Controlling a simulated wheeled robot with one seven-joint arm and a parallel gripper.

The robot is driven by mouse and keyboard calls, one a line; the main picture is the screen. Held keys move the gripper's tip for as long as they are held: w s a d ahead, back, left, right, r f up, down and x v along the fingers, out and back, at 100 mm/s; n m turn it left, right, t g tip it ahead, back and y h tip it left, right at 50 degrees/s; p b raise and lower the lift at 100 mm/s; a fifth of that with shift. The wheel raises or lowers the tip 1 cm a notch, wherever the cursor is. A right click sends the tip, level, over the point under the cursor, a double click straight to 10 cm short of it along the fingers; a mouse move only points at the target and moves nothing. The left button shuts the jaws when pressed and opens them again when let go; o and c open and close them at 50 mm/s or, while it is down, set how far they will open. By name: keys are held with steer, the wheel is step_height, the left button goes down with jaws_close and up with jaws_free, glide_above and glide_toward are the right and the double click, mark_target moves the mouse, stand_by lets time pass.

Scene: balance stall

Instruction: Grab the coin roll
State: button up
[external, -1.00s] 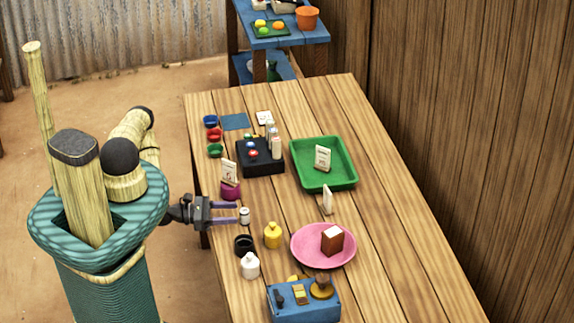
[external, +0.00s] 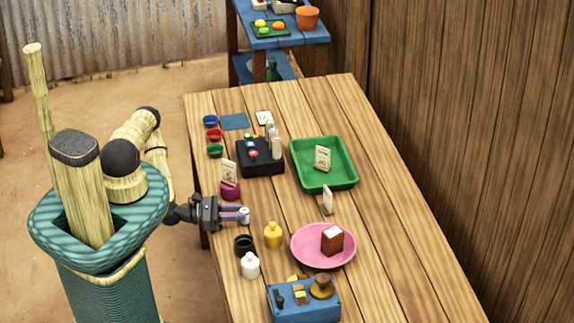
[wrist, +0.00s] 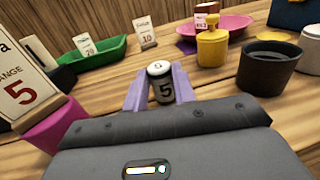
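The coin roll (wrist: 162,84) is a small pale cylinder with a dark band and a "5" on it. It stands upright between the purple fingers of my gripper (wrist: 161,92) in the wrist view, with a finger against each side. In the external view the coin roll (external: 245,215) is at the tips of my gripper (external: 243,214), near the table's left edge. My gripper is shut on it. I cannot tell whether its base touches the table.
A magenta pot (wrist: 55,125) with a price card (wrist: 22,80) stands close on the left. A black cup (wrist: 267,68) and a yellow bottle (wrist: 212,46) are to the right. A green tray (external: 341,181) and a pink plate (external: 312,260) lie farther across the table.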

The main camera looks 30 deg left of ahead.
jaws_close()
step_height(320, 180, up, 10)
steer(key=p, duration=0.1)
